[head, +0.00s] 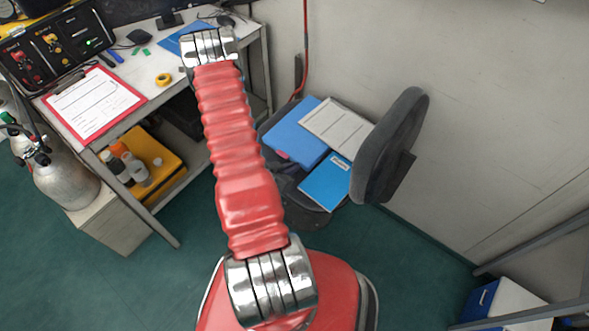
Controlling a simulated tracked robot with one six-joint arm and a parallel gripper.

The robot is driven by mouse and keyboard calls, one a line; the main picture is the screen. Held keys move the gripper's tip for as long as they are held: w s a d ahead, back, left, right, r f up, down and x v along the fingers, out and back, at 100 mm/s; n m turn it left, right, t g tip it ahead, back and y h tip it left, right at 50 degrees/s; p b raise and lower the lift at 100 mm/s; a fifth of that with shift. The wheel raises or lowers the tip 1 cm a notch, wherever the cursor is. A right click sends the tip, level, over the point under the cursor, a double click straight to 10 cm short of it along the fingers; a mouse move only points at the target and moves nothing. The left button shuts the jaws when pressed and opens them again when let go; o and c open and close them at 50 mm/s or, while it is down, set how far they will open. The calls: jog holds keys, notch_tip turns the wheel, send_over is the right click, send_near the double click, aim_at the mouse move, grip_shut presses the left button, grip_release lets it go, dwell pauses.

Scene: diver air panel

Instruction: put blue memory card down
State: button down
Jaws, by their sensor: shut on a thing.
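My red ribbed arm rises across the middle of the head view towards the desk (185,72). My gripper does not show; the arm's upper metal joint covers the area beyond it. I cannot make out a blue memory card for certain. A small blue piece (116,56) lies on the desk beside the panel case, too small to identify. Small green pieces (146,51) lie to its right.
An open black panel case (55,50), a red clipboard (92,103) and a yellow tape roll (163,79) occupy the desk. A grey chair (390,145) holding folders stands right of my arm. Gas cylinders (65,182) stand left. Green floor is open at lower left.

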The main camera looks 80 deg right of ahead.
jog(key=shift+r, duration=0.15)
notch_tip(320, 180, up, 10)
dwell(1.0)
dwell(0.5)
jog(key=w+a+r+n+t, duration=0.2)
jog(key=w+r+n+t, duration=0.1)
jog(key=w, duration=0.8)
jog(key=w+a+r+n+t, duration=0.1)
jog(key=w+r+n+t, duration=0.15)
jog(key=w, duration=0.85)
jog(key=w+a+r+n+t+y, duration=0.1)
jog(key=w+a+r+n+t, duration=0.2)
jog(key=w+a, duration=0.3)
jog(key=w+a+r+n+t, duration=0.2)
jog(key=w+a+r+n, duration=0.15)
jog(key=w, duration=0.45)
jog(key=w+a+r+n+t+y, duration=0.1)
jog(key=w+a+r+n+y, duration=0.2)
jog(key=a, duration=0.8)
jog(key=w+a+r+n+t+y, duration=0.2)
jog(key=w+a+r+n+y, duration=0.1)
jog(key=a, duration=0.8)
jog(key=w+a+r+n+t+y, duration=0.2)
jog(key=w+a+r, duration=0.4)
jog(key=a, duration=0.5)
jog(key=r+n+y, duration=0.1)
jog(key=n, duration=0.1)
jog(key=shift+w+a+n, duration=0.2)
jog(key=shift+a+n, duration=0.1)
jog(key=shift+a, duration=0.1)
